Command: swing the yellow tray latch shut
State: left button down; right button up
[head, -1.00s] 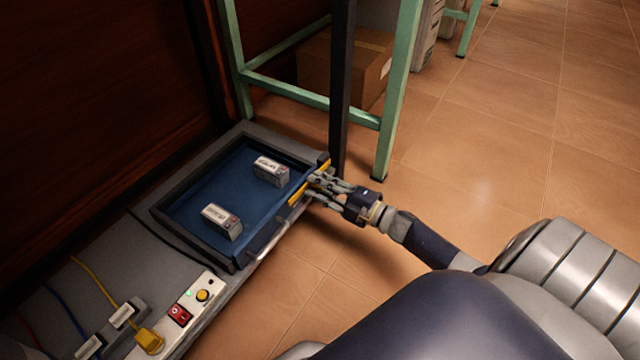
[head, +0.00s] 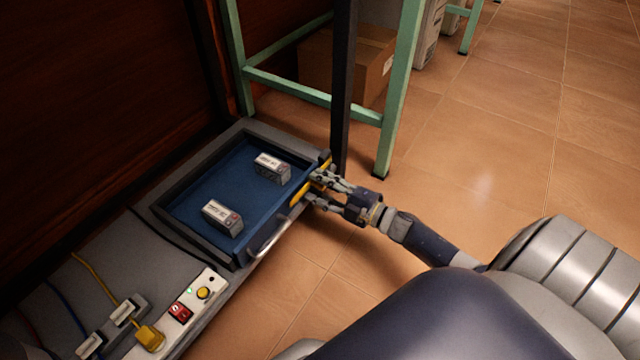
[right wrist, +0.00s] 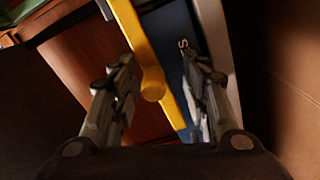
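The yellow latch (head: 297,194) is a bar along the right edge of the blue tray (head: 205,186). Part of it is hidden behind my right gripper's fingers. My right gripper (head: 319,187) is at the latch, reaching in from the right. In the right wrist view the yellow latch (right wrist: 132,40) runs diagonally between the fingers, with a round yellow knob (right wrist: 153,85) on it. The two fingers (right wrist: 158,92) are spread apart on either side of the knob, with visible gaps, so the gripper is open. Contact with the latch cannot be told. My left gripper is out of view.
Two small labelled boxes (head: 222,217) (head: 272,168) lie in the tray. A metal handle (head: 270,238) is on its front edge. A power strip (head: 187,303) with plugs is at lower left. A green frame leg (head: 398,95) and dark post (head: 343,90) stand close behind the gripper.

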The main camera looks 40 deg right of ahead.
jog(key=shift+d, duration=0.15)
jog(key=shift+r, duration=0.1)
jog(key=shift+s+d, duration=0.1)
jog(key=shift+s, duration=0.05)
jog(key=v, duration=1.1)
jog(key=shift+s, duration=0.35)
